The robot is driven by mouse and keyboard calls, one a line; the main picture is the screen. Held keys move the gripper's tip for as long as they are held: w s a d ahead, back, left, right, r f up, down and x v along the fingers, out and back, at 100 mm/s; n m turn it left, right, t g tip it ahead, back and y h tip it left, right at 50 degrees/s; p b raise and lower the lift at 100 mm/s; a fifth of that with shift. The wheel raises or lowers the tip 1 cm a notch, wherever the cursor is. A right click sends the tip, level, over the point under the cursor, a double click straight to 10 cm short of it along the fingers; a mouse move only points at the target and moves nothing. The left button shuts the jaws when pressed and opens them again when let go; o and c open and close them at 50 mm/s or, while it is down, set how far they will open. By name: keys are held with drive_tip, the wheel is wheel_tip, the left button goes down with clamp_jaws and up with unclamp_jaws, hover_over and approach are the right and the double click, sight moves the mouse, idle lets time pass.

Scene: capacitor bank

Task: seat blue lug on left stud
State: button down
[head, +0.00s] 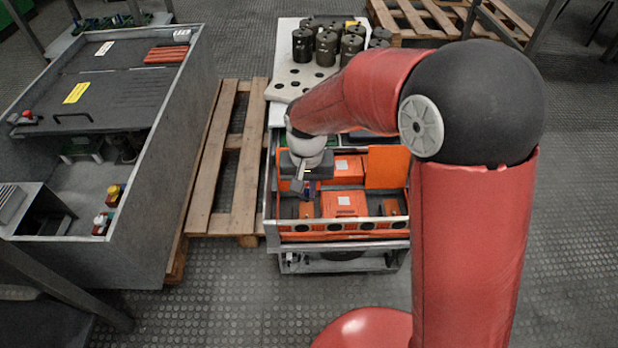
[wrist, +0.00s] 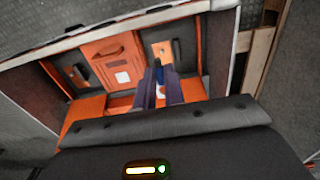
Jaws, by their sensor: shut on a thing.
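My gripper (head: 308,190) is lowered over the left part of an orange-edged drawer. In the wrist view, its two dark fingers (wrist: 160,88) are close together, shut on a small part with blue on it, which I take to be the blue lug (wrist: 159,72). The fingers hide most of the lug. Just beyond the fingertips is a small orange block (wrist: 163,50); I cannot tell whether the lug touches it. In the open grey cabinet at left, two small posts with yellow, red and white parts (head: 114,194) stand on the floor; which is the left stud is unclear.
The drawer (head: 385,235) holds orange boxes (head: 344,204) and has an upright orange panel (head: 387,167) at its right. Black cylinders (head: 327,48) stand on the cart top behind. A wooden pallet (head: 228,160) lies between cart and cabinet (head: 150,235). The cabinet's raised wall faces the cart.

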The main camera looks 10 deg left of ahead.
drive_tip(key=shift+s+f+b, duration=0.1)
drive_tip(key=shift+f+b, duration=4.1)
drive_tip(key=shift+f, duration=1.55)
drive_tip(key=shift+s+d, duration=0.1)
drive_tip(key=shift+s, duration=0.25)
drive_tip(key=shift+f+b, duration=0.4)
drive_tip(key=shift+f, duration=0.25)
drive_tip(key=c, duration=1.4)
unclamp_jaws()
wheel_tip(320, 180, up, 8)
drive_tip(key=shift+f+p, duration=0.1)
drive_tip(key=shift+p, duration=0.8)
